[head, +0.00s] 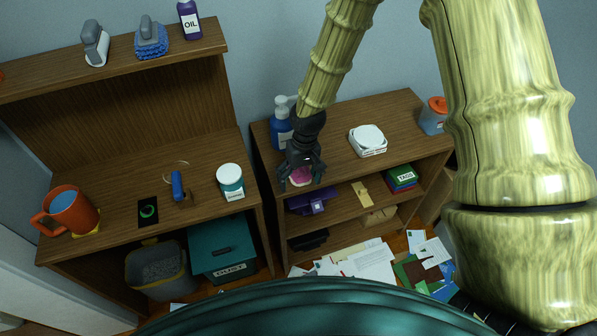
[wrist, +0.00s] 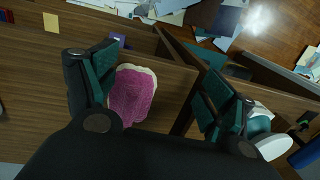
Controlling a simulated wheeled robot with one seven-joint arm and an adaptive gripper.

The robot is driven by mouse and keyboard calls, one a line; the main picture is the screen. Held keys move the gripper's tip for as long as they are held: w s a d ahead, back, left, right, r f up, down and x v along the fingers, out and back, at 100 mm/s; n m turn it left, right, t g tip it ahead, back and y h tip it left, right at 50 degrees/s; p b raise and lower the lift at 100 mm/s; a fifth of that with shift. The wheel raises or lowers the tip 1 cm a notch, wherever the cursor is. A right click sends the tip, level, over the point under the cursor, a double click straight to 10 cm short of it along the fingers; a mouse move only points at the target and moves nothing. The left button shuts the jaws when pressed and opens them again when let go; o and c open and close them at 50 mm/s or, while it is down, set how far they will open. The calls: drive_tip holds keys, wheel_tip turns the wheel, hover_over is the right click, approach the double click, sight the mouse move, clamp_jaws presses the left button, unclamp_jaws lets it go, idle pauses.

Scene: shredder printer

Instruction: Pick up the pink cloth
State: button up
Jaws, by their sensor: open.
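The pink cloth (wrist: 133,95) has a pale border and lies on the wooden top of the low shelf, near its front left edge. In the head view the pink cloth (head: 300,175) is partly hidden behind my gripper (head: 301,172). In the wrist view my gripper (wrist: 160,92) is open, with the cloth between its two fingers, nearer the left finger. The fingers are above or around the cloth; I cannot tell if they touch it. Nothing is held.
On the low shelf (head: 395,112) stand a blue pump bottle (head: 281,125), a white round-lidded box (head: 368,140) and an orange-lidded container (head: 433,116). Papers (head: 355,264) litter the floor.

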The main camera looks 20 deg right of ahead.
sight(299, 169)
drive_tip(key=shift+h, duration=0.6)
drive_tip(key=w+r, duration=0.2)
drive_tip(key=w+d+r, duration=0.1)
drive_tip(key=w+r, duration=0.1)
drive_tip(key=w+d+r, duration=0.1)
drive_tip(key=w+r, duration=0.1)
drive_tip(key=r, duration=0.1)
drive_tip(key=shift+w, duration=0.1)
drive_tip(key=shift+f+p, duration=0.4)
drive_tip(key=shift+f, duration=2.2)
drive_tip(key=shift+w+f+p, duration=0.2)
drive_tip(key=shift+f+p, duration=0.7)
drive_tip(key=shift+f, duration=1.7)
drive_tip(key=c, duration=1.2)
drive_tip(key=shift+r, duration=0.15)
